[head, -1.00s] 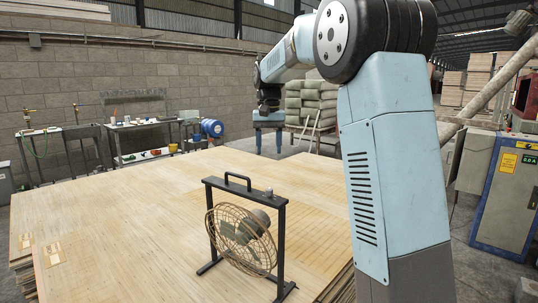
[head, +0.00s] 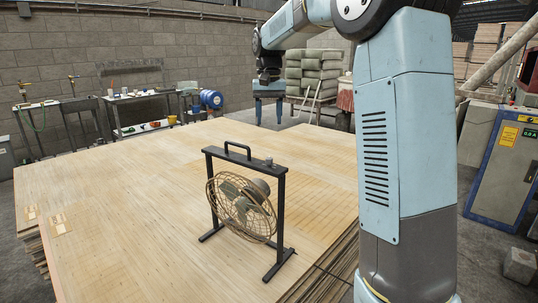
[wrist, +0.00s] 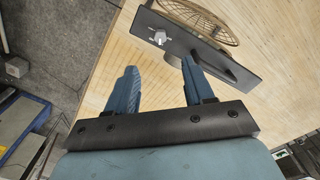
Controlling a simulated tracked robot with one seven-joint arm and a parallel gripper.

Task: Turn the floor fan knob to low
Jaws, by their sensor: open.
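A black-framed floor fan (head: 281,205) with a tan wire cage stands upright on the veneer stack. Its small grey knob (head: 269,161) sits on the top bar, to the right of the handle. In the wrist view the pale knob (wrist: 159,38) shows on the dark bar (wrist: 200,55), with small markings too small to read. My gripper (head: 269,123) points downward, and in the head picture it appears above the knob. In the wrist view my gripper (wrist: 159,66) is open and empty, its blue fingers apart, with the knob beyond the tips and not touched.
The wide pale veneer stack (head: 120,205) is mostly clear around the fan. The fan's handle (head: 238,146) rises from the top bar, near the knob. A blue-edged cabinet (head: 503,175) stands on the floor at right. Benches with small items and a blue drum (head: 211,98) are at the back.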

